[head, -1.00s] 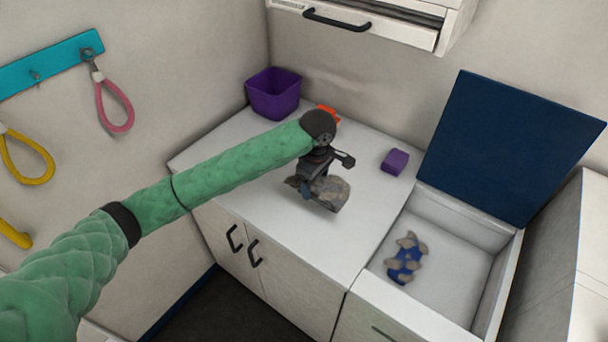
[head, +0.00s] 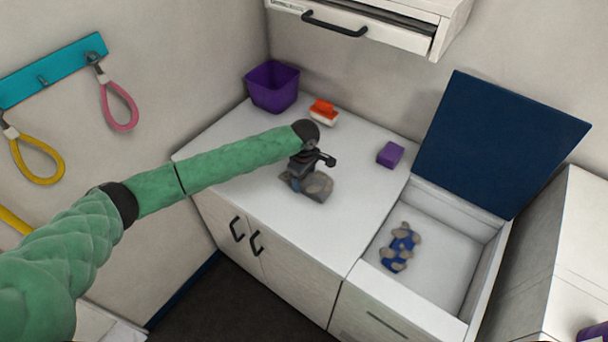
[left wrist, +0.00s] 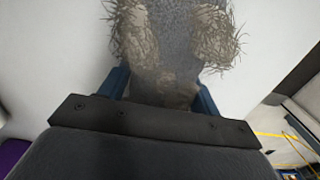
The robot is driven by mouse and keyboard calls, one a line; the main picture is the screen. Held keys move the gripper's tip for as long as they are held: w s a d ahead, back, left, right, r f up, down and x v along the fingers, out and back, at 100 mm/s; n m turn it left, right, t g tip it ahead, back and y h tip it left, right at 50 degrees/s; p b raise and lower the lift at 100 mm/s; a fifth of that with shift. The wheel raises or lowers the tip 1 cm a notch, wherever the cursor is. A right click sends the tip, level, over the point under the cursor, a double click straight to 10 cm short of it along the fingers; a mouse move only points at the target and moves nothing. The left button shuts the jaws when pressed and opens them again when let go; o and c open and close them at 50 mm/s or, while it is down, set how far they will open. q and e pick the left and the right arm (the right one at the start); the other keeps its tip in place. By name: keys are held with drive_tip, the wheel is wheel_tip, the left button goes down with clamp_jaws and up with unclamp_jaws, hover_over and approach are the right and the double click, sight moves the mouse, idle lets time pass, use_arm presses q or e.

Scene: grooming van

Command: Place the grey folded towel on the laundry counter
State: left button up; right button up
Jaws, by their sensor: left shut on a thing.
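The grey folded towel (head: 318,187), mottled with brownish patches, is at the white counter top (head: 250,195), near its front middle. My left gripper (head: 303,182) is shut on it from above. The towel appears low at the counter surface; I cannot tell whether it touches. In the left wrist view the towel (left wrist: 180,50) extends from between the blue fingers (left wrist: 160,90), with hairy, frayed-looking patches on both sides. My right gripper is not in view.
A purple bin (head: 272,86), an orange-and-white brush-like item (head: 323,112) and a purple block (head: 390,155) stand on the counter. An open bin with a raised navy lid (head: 490,145) holds a blue-and-tan cloth (head: 399,248). A cabinet (head: 365,20) hangs above.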

use_arm(q)
drive_tip(key=shift+f, duration=0.15)
drive_tip(key=o, duration=1)
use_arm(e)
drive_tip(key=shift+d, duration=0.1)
use_arm(q)
drive_tip(key=shift+r+b, duration=0.6)
wheel_tip(320, 180, up, 6)
drive_tip(key=b, duration=0.3)
drive_tip(key=shift+r, duration=0.2)
wheel_tip(320, 180, up, 3)
drive_tip(key=shift+r+b, duration=0.1)
drive_tip(key=shift+b, duration=0.7)
drive_tip(key=shift+r, duration=0.7)
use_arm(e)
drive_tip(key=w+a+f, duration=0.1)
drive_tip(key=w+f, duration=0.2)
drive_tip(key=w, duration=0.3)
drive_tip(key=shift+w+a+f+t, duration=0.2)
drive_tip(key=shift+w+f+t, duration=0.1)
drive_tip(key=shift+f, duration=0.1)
